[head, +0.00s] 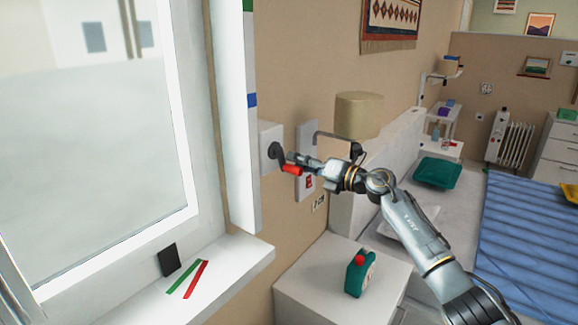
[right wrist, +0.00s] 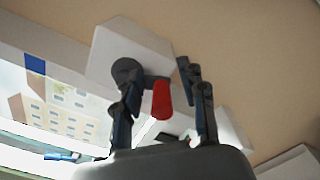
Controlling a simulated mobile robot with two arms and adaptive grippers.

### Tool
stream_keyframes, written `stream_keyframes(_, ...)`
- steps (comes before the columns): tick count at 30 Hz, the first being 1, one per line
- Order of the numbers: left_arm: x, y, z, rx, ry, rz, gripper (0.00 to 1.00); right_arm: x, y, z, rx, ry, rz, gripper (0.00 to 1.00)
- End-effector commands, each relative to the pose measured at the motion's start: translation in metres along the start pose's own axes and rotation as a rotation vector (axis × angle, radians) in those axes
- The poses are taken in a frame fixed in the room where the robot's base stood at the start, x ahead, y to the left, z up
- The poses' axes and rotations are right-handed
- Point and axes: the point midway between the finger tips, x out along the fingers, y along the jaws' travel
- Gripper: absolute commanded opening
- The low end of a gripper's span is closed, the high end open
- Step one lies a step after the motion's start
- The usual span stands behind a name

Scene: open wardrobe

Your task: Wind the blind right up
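The winder is a pale box (head: 268,143) on the wall right of the window, with a dark round hub (head: 275,151) and a red crank handle (head: 292,169). My right gripper (head: 297,162) is at the crank. In the right wrist view the red handle (right wrist: 162,99) stands between the spread fingers (right wrist: 158,82), and the dark hub (right wrist: 126,71) is by the left finger. The fingers look open, with a gap at the right of the handle. No blind cloth shows over the visible part of the window (head: 90,130). My left gripper is out of view.
A white upright (head: 245,150) with green and blue marks edges the window. The sill (head: 225,270) holds red and green strips and a dark block. A wall lamp (head: 358,115) is close behind the gripper.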

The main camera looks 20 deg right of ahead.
Motion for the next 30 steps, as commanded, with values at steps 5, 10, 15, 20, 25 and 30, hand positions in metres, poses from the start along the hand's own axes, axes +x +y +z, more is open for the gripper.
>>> stream_keyframes(5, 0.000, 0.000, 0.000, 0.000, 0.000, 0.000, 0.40, 0.000, 0.000, 0.000, 0.000, 0.000, 0.000, 0.53)
stream_keyframes(10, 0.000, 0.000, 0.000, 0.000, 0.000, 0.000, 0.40, 0.000, 0.000, 0.000, 0.000, 0.000, 0.000, 0.53)
stream_keyframes(15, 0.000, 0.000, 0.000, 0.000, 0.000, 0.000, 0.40, -0.001, 0.000, 0.000, 0.000, 0.000, 0.000, 0.53)
stream_keyframes(20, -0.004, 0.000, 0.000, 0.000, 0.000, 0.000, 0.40, -0.012, 0.000, 0.001, -0.001, -0.001, -0.002, 0.53)
stream_keyframes(25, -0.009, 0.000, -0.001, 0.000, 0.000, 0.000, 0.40, -0.029, 0.000, 0.001, -0.002, 0.000, -0.002, 0.53)
stream_keyframes(30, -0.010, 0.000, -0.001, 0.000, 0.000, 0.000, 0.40, -0.047, -0.001, 0.000, -0.001, 0.000, -0.003, 0.53)
